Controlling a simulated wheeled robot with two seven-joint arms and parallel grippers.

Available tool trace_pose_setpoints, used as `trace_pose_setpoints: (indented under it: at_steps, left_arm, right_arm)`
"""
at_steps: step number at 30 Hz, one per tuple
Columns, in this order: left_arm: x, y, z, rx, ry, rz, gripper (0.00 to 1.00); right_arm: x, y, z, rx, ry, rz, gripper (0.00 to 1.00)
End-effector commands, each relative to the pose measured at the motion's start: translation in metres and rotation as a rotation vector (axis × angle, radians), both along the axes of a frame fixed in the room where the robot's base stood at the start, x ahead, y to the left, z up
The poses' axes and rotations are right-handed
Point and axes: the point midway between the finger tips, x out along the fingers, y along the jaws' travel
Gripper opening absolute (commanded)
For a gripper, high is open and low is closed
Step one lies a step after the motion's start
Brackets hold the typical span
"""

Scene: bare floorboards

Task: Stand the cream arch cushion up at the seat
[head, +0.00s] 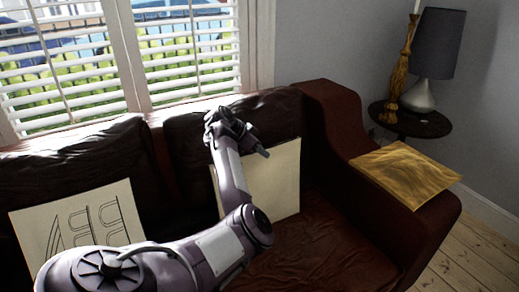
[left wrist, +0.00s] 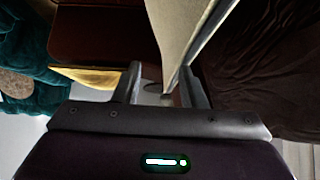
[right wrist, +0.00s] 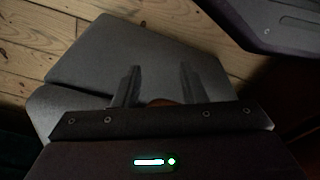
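A cream cushion with dark arch lines (head: 75,225) leans against the seat back at the left of the brown leather sofa (head: 310,235). A second cream cushion (head: 275,182), with a plain visible face, stands upright against the back on the right. My left gripper (head: 250,142) is at this cushion's top edge. In the left wrist view, the cushion's edge (left wrist: 188,35) runs in between the two spread fingers (left wrist: 160,88); I see no clear grip on it. My right gripper (right wrist: 158,88) is open and empty, and is outside the head view.
A golden cushion or cloth (head: 405,173) lies flat on the sofa's right arm. A round side table (head: 410,122) with a dark-shaded lamp (head: 437,45) and a wooden candlestick (head: 398,75) stands beyond it. Shuttered windows (head: 185,55) are behind. The right front seat is clear.

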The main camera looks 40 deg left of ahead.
Motion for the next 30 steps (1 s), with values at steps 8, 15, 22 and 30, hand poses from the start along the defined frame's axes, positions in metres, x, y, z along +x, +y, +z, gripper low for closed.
trace_pose_setpoints:
  at_steps: [8, 15, 22, 30]
  left_arm:
    - [-0.013, 0.004, 0.014, 0.0, -0.001, 0.001, 0.38]
    - [-0.039, 0.012, 0.044, 0.0, -0.001, 0.002, 0.38]
    - [-0.051, 0.015, 0.056, -0.001, 0.0, -0.001, 0.38]
    - [-0.051, 0.015, 0.057, -0.001, 0.0, -0.001, 0.38]
  right_arm:
    - [0.0, 0.0, 0.0, 0.0, -0.001, 0.0, 0.38]
    - [-0.002, -0.001, -0.003, 0.0, -0.004, 0.0, 0.38]
    - [-0.001, -0.001, -0.002, -0.001, -0.004, -0.001, 0.38]
    - [-0.001, -0.001, -0.002, 0.0, -0.001, -0.005, 0.38]
